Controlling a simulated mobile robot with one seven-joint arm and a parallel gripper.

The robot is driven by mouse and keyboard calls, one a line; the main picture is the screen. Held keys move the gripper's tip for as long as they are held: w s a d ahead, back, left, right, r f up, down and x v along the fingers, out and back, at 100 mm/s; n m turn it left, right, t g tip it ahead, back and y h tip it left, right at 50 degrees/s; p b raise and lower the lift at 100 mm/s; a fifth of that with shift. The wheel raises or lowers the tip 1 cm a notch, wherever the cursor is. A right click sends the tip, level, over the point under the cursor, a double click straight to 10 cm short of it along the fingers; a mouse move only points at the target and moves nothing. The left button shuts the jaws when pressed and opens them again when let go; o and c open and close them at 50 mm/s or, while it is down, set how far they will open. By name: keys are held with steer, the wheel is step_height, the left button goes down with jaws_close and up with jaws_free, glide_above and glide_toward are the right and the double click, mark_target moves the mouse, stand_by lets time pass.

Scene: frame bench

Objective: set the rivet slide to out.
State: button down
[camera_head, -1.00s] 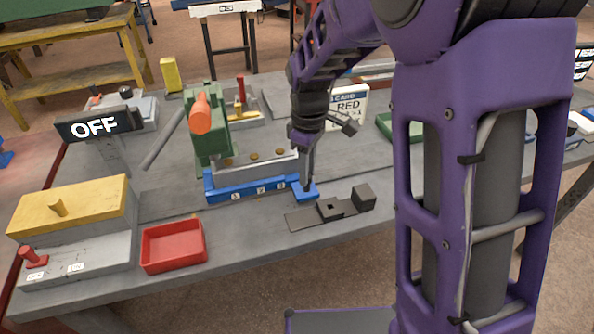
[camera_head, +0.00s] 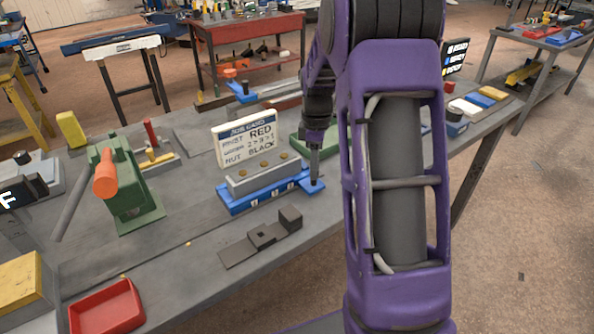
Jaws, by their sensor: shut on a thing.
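The rivet slide (camera_head: 236,203) is a long blue base with white number labels, carrying a grey block (camera_head: 262,178) with gold rivets on top. It lies on the grey bench to the right of the green press (camera_head: 128,195), with a visible gap between them. The press has an orange cylinder on it and a grey lever. My gripper (camera_head: 315,176) points down at the blue tab on the slide's right end and is shut on it. The fingertips are small and dark here, so the exact grip is hard to see.
A dark stepped fixture (camera_head: 263,237) lies in front of the slide. A white job card (camera_head: 246,140) stands behind it, and a green tray (camera_head: 312,143) lies beyond. A red tray (camera_head: 107,308) is at the front left. My arm hides part of the bench's right side.

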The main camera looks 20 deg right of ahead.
steer(key=shift+w+d, duration=0.25)
steer(key=shift+d, duration=0.7)
steer(key=c, duration=0.7)
jaws_free()
steer(key=shift+o, duration=0.2)
steer(key=shift+r, duration=0.2)
step_height(320, 180, up, 17)
steer(key=p, duration=0.1)
steer(key=shift+p, duration=0.35)
